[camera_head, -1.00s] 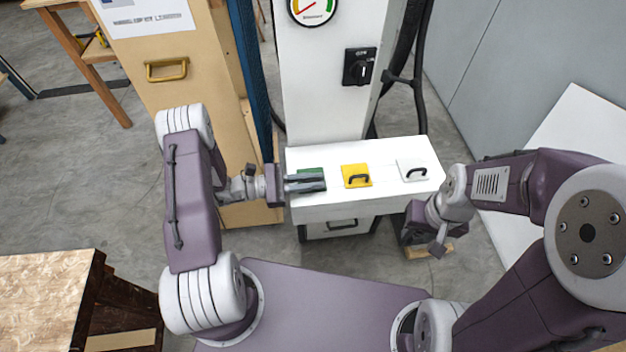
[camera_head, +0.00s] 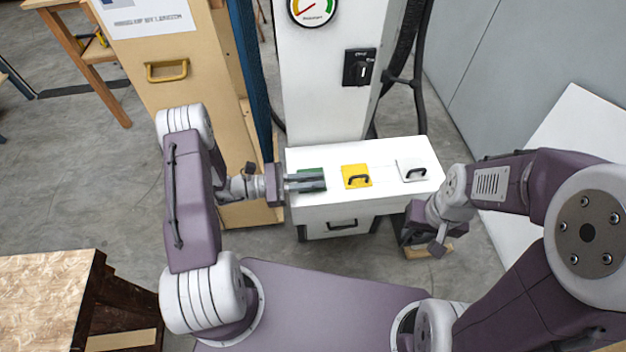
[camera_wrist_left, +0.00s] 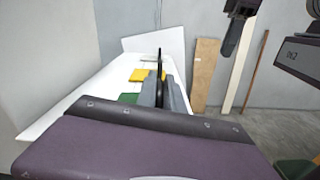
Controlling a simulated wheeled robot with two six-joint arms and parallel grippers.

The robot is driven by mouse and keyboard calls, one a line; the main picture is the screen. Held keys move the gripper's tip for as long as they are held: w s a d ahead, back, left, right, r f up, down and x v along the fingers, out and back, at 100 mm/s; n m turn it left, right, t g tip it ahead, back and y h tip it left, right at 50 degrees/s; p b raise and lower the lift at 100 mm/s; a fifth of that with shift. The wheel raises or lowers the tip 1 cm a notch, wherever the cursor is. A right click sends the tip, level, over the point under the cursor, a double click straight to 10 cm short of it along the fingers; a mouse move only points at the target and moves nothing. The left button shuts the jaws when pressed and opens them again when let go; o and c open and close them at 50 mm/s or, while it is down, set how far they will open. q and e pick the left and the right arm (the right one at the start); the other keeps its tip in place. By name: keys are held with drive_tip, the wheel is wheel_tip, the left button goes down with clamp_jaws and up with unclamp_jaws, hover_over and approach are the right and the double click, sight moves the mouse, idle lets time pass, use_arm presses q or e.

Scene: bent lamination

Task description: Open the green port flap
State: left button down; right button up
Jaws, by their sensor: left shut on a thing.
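The green port flap (camera_head: 311,172) is at the left end of the white box top, partly hidden under my left gripper. It looks flat on the box. My left gripper (camera_head: 316,182) comes in from the left, low over the flap, and its fingers are shut on the flap's handle, which the fingers mostly hide. In the left wrist view a bit of the green flap (camera_wrist_left: 128,97) shows beside the fingers, with a thin dark piece standing between them. My right gripper (camera_head: 437,245) hangs off the box's right front corner, away from the flap; its jaws are unclear.
A yellow flap (camera_head: 356,171) and a white flap (camera_head: 403,163), each with a dark handle, lie to the right on the white box (camera_head: 350,205). A white column with a gauge (camera_head: 313,9) and a black switch (camera_head: 359,67) rises behind. A wooden cabinet (camera_head: 195,120) stands left.

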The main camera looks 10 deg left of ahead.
use_arm(q)
drive_tip(key=n, duration=0.1)
drive_tip(key=w+r+n+p, duration=0.1)
drive_tip(key=r+n, duration=0.1)
drive_tip(key=shift+w+a+p, duration=0.2)
drive_tip(key=shift+a+p, duration=0.05)
drive_tip(key=shift+p, duration=0.1)
drive_tip(key=shift+w+a+r+n+p, duration=0.15)
drive_tip(key=shift+w+r+n+p, duration=0.2)
drive_tip(key=shift+n, duration=0.5)
drive_tip(key=shift+w+a+r+n+p, duration=0.15)
drive_tip(key=shift+w+n, duration=0.25)
drive_tip(key=shift+n, duration=0.45)
drive_tip(key=c, duration=1.5)
unclamp_jaws()
drive_tip(key=shift+w, duration=0.1)
drive_tip(key=b+v, duration=0.2)
drive_tip(key=v, duration=0.7)
